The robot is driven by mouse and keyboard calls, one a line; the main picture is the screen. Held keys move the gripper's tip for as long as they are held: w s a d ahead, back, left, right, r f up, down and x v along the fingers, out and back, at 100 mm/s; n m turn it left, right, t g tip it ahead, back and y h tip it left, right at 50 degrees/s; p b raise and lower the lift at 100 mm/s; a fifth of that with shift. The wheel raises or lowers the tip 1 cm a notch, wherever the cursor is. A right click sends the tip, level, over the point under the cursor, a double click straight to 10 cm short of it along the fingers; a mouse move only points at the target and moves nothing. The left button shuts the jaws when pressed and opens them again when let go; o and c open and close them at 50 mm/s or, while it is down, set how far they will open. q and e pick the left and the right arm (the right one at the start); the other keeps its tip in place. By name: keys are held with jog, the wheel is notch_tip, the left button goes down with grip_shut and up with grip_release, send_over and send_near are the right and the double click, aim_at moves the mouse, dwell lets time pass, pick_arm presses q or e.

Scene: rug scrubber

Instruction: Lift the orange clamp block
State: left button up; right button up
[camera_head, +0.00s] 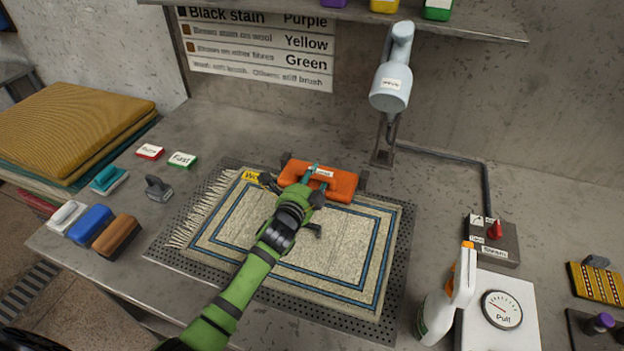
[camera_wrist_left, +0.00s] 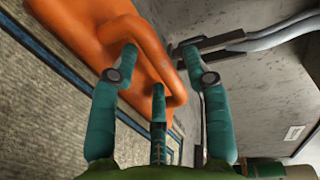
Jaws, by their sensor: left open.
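The orange clamp block (camera_head: 343,188) lies across the far edge of the cream rug (camera_head: 330,248), with a small white label on it. It also shows in the wrist view (camera_wrist_left: 85,28), where its raised handle (camera_wrist_left: 152,45) loops up toward my fingers. My left gripper (camera_head: 317,180) reaches over the rug to the block. In the wrist view its teal fingers (camera_wrist_left: 160,62) are spread apart, with part of the handle between them. I cannot tell whether they touch it. The gripper hides part of the block in the head view. My right gripper is not in view.
A grey nozzle (camera_head: 390,88) on a stand rises behind the block. A yellow tag (camera_head: 251,176) lies left of it. Brushes (camera_head: 92,223) stand at the left, and a spray bottle (camera_head: 437,310) and gauge (camera_head: 502,310) at the right. A shelf (camera_head: 470,27) hangs above.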

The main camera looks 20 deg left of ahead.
pick_arm(q)
grip_shut()
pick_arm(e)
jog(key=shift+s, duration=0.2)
